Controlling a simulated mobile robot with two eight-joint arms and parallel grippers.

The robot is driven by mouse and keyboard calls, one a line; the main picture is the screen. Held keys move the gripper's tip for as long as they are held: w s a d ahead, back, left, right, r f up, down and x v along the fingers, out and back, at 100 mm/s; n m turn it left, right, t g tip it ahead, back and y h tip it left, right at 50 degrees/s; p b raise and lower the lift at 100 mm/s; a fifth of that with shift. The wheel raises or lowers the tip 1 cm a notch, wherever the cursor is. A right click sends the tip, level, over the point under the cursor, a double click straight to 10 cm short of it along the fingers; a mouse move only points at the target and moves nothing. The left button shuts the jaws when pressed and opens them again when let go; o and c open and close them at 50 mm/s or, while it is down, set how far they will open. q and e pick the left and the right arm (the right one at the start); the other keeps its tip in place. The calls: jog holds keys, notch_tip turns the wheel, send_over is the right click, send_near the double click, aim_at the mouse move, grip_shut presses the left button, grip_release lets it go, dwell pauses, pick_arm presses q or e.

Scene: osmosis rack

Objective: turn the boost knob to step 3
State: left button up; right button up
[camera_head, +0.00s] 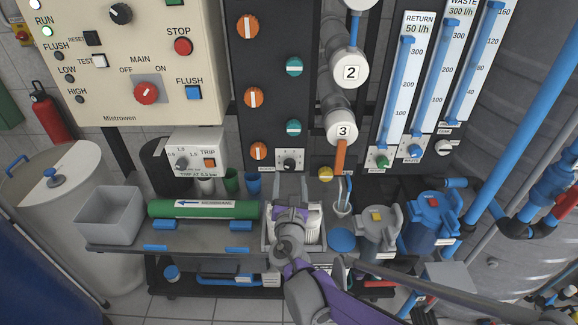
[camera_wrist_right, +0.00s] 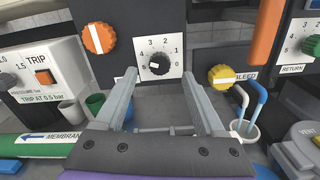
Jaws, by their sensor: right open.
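The boost knob (camera_head: 289,161) is a small black knob on a white numbered plate, low on the dark panel. In the right wrist view the boost knob (camera_wrist_right: 158,65) sits inside an arc of step numbers. A white mark on it seems to point left, but I cannot read the exact step. My right gripper (camera_head: 291,182) is just in front of and below the knob. In the wrist view the right gripper (camera_wrist_right: 159,76) is open, its two fingers apart on either side of the knob, with nothing visible between them. My left gripper is not in view.
An orange knob (camera_wrist_right: 98,38) is up left of the plate and a yellow bleed knob (camera_wrist_right: 221,76) is to the right. A trip box (camera_head: 198,153) and cups stand left.

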aim_at(290, 167)
jog(key=w, duration=0.6)
jog(key=shift+w, duration=0.3)
jog(key=shift+c, duration=0.2)
grip_shut()
